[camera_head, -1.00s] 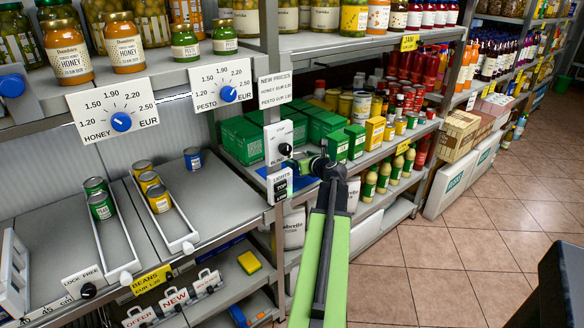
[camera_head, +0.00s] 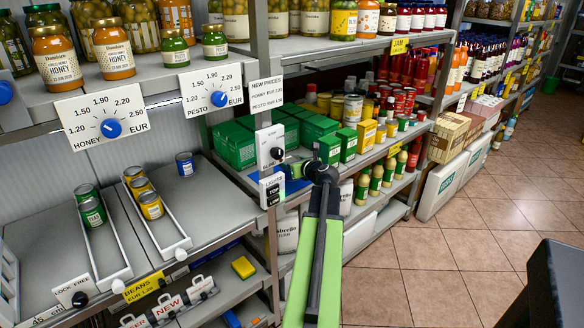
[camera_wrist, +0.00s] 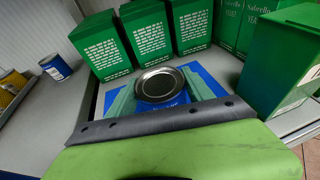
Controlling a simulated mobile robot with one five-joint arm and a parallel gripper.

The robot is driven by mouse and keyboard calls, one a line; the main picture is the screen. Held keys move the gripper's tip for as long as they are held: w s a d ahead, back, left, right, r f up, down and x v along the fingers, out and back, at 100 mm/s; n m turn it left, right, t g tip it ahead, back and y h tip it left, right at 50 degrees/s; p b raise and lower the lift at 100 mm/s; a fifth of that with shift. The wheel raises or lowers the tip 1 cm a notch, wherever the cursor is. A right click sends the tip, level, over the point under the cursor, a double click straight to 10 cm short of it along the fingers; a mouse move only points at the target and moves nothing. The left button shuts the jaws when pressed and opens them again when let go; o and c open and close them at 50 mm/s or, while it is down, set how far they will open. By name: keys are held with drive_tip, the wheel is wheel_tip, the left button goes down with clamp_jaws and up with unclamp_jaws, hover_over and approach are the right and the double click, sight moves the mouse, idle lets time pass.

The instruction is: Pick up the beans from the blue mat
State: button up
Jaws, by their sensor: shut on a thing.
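The beans (camera_wrist: 160,86) are a can seen from above in the wrist view, with a dark round lid and a pale metal rim. Its label is mostly hidden. The can is between the two green fingers of my gripper (camera_wrist: 160,90), which are shut on it. The blue mat (camera_wrist: 204,80) shows around and behind the can; I cannot tell whether the can still touches it. In the head view my gripper (camera_head: 300,172) is at the shelf bay behind the switch post, and the can is not clear there.
Green boxes (camera_wrist: 150,38) stand close behind the can, and another green box (camera_wrist: 280,70) is close on the right. A blue can (camera_head: 185,164) stands alone on the left shelf. The switch post (camera_head: 270,160) is just left of my gripper. The tiled floor at right is open.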

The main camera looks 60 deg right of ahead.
sight(292, 160)
wheel_tip(292, 160, up, 5)
drive_tip(key=p, duration=0.4)
drive_tip(key=shift+p, duration=0.4)
drive_tip(key=s+d+r+p, duration=0.1)
drive_tip(key=s+r+p, duration=0.5)
drive_tip(key=s, duration=0.5)
drive_tip(key=shift+s, duration=0.3)
drive_tip(key=shift+d, duration=0.1)
